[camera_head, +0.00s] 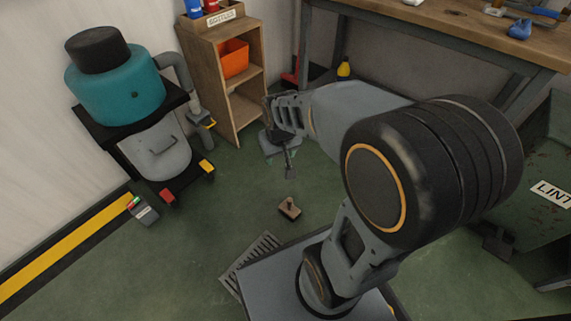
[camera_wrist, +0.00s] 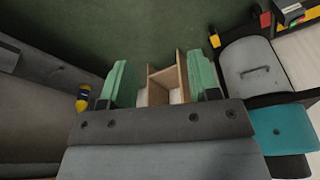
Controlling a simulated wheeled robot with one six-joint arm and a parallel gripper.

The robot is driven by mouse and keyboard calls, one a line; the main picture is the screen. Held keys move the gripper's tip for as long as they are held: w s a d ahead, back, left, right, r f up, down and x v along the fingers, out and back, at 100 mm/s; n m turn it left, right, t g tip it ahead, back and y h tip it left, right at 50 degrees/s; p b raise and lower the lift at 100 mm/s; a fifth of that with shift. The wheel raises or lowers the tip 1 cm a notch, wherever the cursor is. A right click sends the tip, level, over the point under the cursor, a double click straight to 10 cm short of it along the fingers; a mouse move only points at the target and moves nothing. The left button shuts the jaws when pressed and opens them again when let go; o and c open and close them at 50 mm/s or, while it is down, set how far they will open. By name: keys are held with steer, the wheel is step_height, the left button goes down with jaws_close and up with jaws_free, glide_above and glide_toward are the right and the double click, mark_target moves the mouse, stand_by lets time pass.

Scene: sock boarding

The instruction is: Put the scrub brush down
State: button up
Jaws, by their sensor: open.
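The scrub brush (camera_head: 290,208), a small brown block with an upright knob, sits on the green floor near the floor grate in the head view. My gripper (camera_head: 281,158) is above the floor, farther back than the brush and apart from it. In the wrist view my gripper (camera_wrist: 160,82) has its two green fingers spread wide with nothing held between them. The brush does not show in the wrist view.
A wooden shelf (camera_head: 222,95) with an orange bin (camera_head: 234,58) stands behind my gripper. A teal-topped machine (camera_head: 118,92) is at left, with a small grey box (camera_head: 145,214) by it. A workbench (camera_head: 450,28) is at the back right. The floor around the brush is mostly clear.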

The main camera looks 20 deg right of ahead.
steer(key=s+a+r, duration=0.1)
steer(key=s+r, duration=0.2)
steer(key=s, duration=0.3)
steer(key=shift+s+a+r, duration=0.2)
steer(key=shift+a, duration=0.05)
step_height(320, 180, up, 39)
steer(key=t+p, duration=0.1)
steer(key=p, duration=3.6)
steer(key=shift+s+a+r, duration=0.15)
steer(key=shift+a, duration=0.05)
steer(key=shift+d, duration=0.1)
steer(key=shift+c, duration=0.2)
